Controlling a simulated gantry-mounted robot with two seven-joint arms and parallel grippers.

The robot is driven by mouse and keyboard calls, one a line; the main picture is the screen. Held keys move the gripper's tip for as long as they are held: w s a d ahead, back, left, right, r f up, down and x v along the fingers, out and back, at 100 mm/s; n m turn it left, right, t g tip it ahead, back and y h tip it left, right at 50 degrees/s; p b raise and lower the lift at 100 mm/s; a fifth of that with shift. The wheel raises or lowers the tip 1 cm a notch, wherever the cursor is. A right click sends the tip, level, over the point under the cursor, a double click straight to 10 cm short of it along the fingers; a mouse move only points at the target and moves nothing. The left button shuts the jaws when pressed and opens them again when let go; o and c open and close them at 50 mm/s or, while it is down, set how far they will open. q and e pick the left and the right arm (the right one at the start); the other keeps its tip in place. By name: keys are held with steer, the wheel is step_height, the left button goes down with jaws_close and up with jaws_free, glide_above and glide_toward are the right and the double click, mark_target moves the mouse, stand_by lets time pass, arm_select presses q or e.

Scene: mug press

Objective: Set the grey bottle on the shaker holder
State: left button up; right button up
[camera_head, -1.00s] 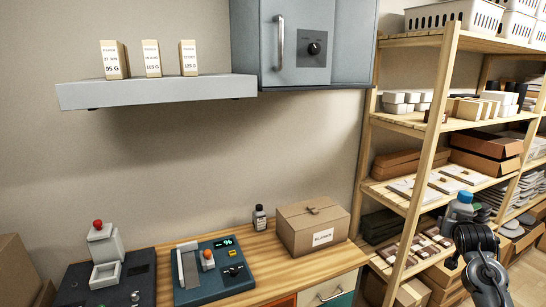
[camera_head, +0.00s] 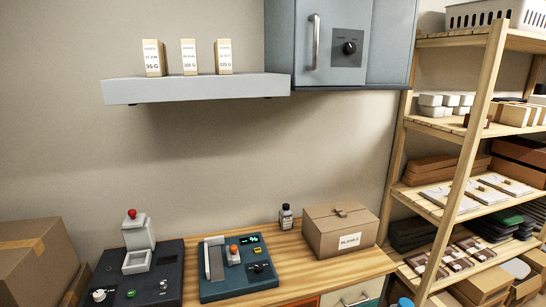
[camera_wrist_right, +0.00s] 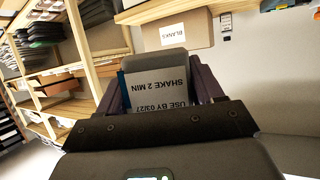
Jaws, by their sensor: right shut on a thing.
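In the right wrist view my right gripper (camera_wrist_right: 157,88) is shut on the grey bottle (camera_wrist_right: 155,62). The bottle's white label reads "SHAKE 2 MIN" and "USE BY 03/27", upside down in that view. In the head view only a bit of blue, probably the bottle's cap (camera_head: 405,302), shows at the bottom edge; the rest is out of frame. I cannot tell which holds the shaker holder. My left gripper is not in view.
The wooden bench (camera_head: 330,276) carries a small dark bottle (camera_head: 286,218) and a cardboard "BLANKS" box (camera_head: 340,230). A wooden shelf rack (camera_head: 466,130) stands at the right. A wall shelf (camera_head: 197,89) and a grey cabinet (camera_head: 345,42) hang above.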

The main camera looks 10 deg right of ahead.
steer(key=s+a+f+n+y, duration=0.1)
steer(key=s+a+f, duration=0.1)
steer(key=s+a, duration=0.4)
steer(key=s+a+f+n+y, duration=0.1)
steer(key=s+a+f, duration=0.2)
steer(key=s+a, duration=0.4)
steer(key=a, duration=0.3)
steer(key=shift+s+a+f+n+y, duration=0.25)
steer(key=shift+f+n+y, duration=0.05)
steer(key=shift+y, duration=0.1)
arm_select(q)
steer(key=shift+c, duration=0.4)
arm_select(e)
steer(key=a+r+n+g+y, duration=0.1)
steer(key=a+r+n+y, duration=0.3)
steer(key=a+r, duration=0.3)
steer(key=s+a+r+n+g+y, duration=0.1)
steer(key=a+r+n+y, duration=0.3)
steer(key=r, duration=0.9)
steer(key=a+g, duration=0.1)
steer(key=a, duration=0.2)
steer(key=shift+a+y, duration=0.15)
steer(key=shift+y, duration=0.15)
steer(key=shift+r, duration=0.15)
